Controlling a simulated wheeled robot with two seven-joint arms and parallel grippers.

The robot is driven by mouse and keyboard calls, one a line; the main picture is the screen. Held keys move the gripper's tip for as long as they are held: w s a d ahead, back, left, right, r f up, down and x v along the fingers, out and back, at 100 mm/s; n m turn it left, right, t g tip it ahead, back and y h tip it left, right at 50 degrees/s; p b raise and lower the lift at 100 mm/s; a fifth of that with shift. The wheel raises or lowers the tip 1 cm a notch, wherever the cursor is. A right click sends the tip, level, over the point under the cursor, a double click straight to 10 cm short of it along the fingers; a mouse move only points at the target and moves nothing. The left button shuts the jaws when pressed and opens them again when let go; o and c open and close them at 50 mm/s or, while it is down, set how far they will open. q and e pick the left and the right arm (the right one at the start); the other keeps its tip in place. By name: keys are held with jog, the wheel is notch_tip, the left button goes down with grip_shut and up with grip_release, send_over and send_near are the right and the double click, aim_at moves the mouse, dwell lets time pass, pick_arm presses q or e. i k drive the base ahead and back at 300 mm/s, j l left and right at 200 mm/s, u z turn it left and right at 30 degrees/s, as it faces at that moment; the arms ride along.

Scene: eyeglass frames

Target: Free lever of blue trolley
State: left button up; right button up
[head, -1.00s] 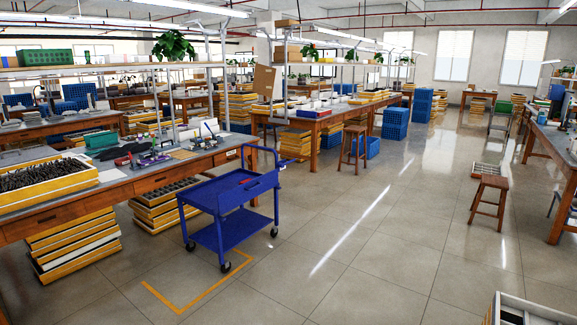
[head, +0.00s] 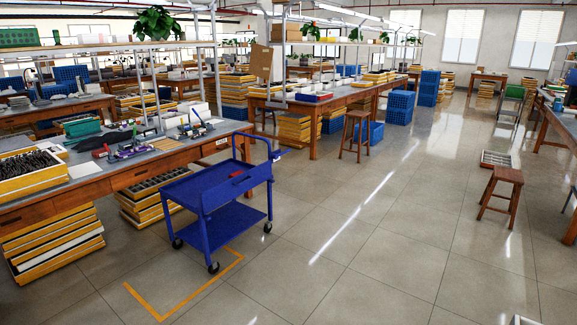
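The blue trolley (head: 222,205) stands on the tiled floor beside the long workbench on the left. It has an upper tray, a lower shelf and dark caster wheels. Its push handle (head: 258,142) rises at the back right end. A small blue lever-like piece (head: 277,154) sticks out to the right of the handle; its exact state is too small to tell. A small red item (head: 237,173) lies in the upper tray. Neither of my grippers is in view.
A yellow floor marking (head: 190,297) lies in front of the trolley. The workbench (head: 130,175) stands behind it, with yellow trays (head: 62,240) beneath. A wooden stool (head: 503,190) and a grey tray (head: 496,159) are on the right. The middle floor is clear.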

aim_at(273, 156)
jog(key=i+l+z, duration=0.3)
jog(key=i, duration=0.6)
jog(key=i+z, duration=0.3)
jog(key=i, duration=1.75)
jog(key=i+u, duration=0.1)
jog(key=i, duration=1.05)
